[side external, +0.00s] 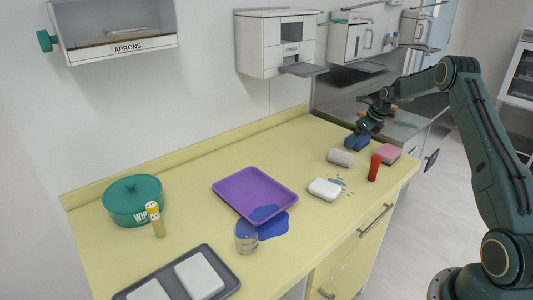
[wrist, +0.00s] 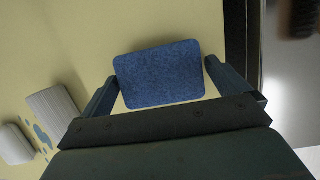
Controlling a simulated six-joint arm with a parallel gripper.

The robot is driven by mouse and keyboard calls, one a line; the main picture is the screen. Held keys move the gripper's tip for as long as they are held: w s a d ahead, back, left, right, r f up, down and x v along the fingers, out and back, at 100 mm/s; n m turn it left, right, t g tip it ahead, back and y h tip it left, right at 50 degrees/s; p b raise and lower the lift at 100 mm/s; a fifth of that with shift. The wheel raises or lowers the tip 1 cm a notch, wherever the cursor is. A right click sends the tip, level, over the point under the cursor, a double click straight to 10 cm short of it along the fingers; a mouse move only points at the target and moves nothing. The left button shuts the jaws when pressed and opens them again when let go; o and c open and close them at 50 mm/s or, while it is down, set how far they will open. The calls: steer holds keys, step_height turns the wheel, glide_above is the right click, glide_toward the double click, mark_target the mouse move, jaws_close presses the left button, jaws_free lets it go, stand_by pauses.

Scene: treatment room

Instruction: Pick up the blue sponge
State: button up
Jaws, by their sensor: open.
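The blue sponge (wrist: 158,74) is a rounded, speckled block lying on the yellow counter. In the wrist view it sits between the two fingers of my open gripper (wrist: 160,84), with the left finger close to its left edge and the right finger close to its right edge. I cannot tell whether either finger touches it. In the side view my gripper (side external: 358,138) is low at the counter's far right end, and the sponge (side external: 352,143) is partly hidden by it.
Close by are a white roll (side external: 340,158), a pink sponge (side external: 387,153), a red bottle (side external: 374,168) and a white block (side external: 325,189) beside blue-grey spots. A purple tray (side external: 240,182), beaker (side external: 246,238) and blue puddle lie farther left. A metal surface (side external: 400,122) adjoins the counter.

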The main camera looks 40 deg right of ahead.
steer(key=c, duration=0.8)
steer(key=shift+r, duration=0.15)
step_height(320, 180, up, 10)
stand_by(0.7)
